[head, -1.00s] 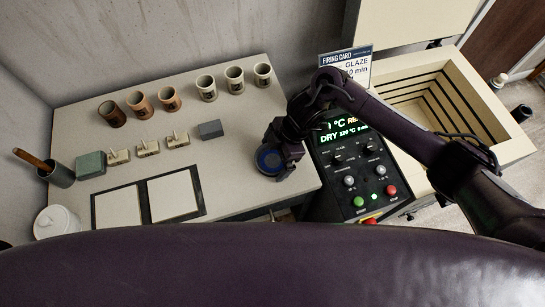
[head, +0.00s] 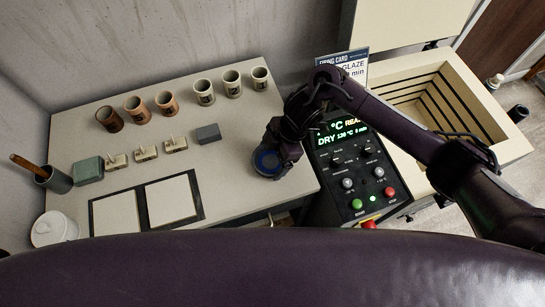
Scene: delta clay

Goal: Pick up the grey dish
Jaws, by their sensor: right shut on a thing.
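The grey dish (head: 267,163) is a small round dish with a dark blue inside, at the right end of the table near its front edge. My right gripper (head: 280,157) reaches over it from the right and is shut on its rim. The fingers hide the dish's right side. I cannot tell whether the dish touches the table or is just above it. My left gripper is out of view.
Several cups (head: 204,92) stand in a row along the back of the table (head: 240,190). A grey block (head: 208,134), small stamps (head: 146,153) and two white tiles (head: 170,201) lie to the left. The control panel (head: 350,165) and open kiln (head: 440,90) stand at right.

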